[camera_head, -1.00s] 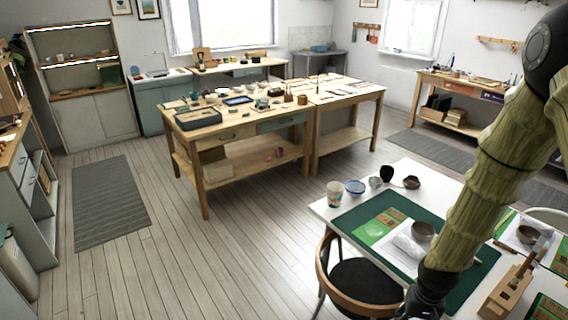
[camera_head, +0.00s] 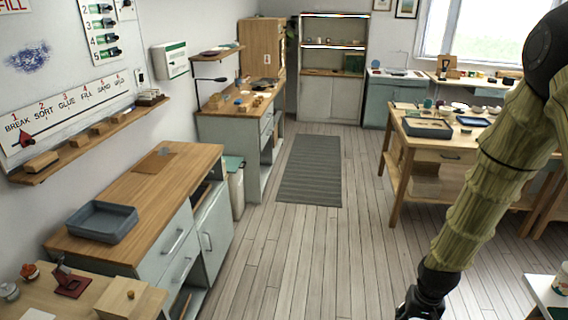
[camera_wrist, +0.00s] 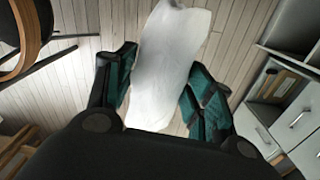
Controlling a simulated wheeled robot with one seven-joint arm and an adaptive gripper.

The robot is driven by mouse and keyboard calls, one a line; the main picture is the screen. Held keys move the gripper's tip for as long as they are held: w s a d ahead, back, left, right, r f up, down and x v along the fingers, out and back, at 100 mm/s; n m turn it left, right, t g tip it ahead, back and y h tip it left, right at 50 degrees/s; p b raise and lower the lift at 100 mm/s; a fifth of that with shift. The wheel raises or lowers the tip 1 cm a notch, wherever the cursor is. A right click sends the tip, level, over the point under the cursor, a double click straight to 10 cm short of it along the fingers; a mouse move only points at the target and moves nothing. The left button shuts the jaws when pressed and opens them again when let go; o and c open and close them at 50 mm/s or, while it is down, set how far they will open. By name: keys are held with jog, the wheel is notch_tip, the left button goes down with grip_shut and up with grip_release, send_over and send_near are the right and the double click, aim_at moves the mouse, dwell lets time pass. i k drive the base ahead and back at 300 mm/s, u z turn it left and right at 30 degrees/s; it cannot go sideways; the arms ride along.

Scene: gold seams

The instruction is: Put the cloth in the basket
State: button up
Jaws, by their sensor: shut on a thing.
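My gripper (camera_wrist: 162,78) is shut on the white cloth (camera_wrist: 168,45) in the wrist view. The cloth hangs between the two green-padded fingers, over the plank floor. In the head view my gripper (camera_head: 422,304) is at the bottom edge, partly cut off, and the cloth in it cannot be made out there. I cannot pick out a basket with certainty in any view.
A wooden-topped cabinet (camera_head: 160,172) on the left holds a grey tray (camera_head: 103,220). A pale bin (camera_head: 237,187) stands on the floor beyond it. A grey mat (camera_head: 311,170) lies on open floor. A workbench (camera_head: 440,142) stands right, and a chair (camera_wrist: 22,42) shows in the wrist view.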

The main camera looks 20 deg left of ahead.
aim_at(106, 225)
jog(key=u, duration=0.5)
jog(key=i, duration=4.85)
jog(key=u, duration=4.6)
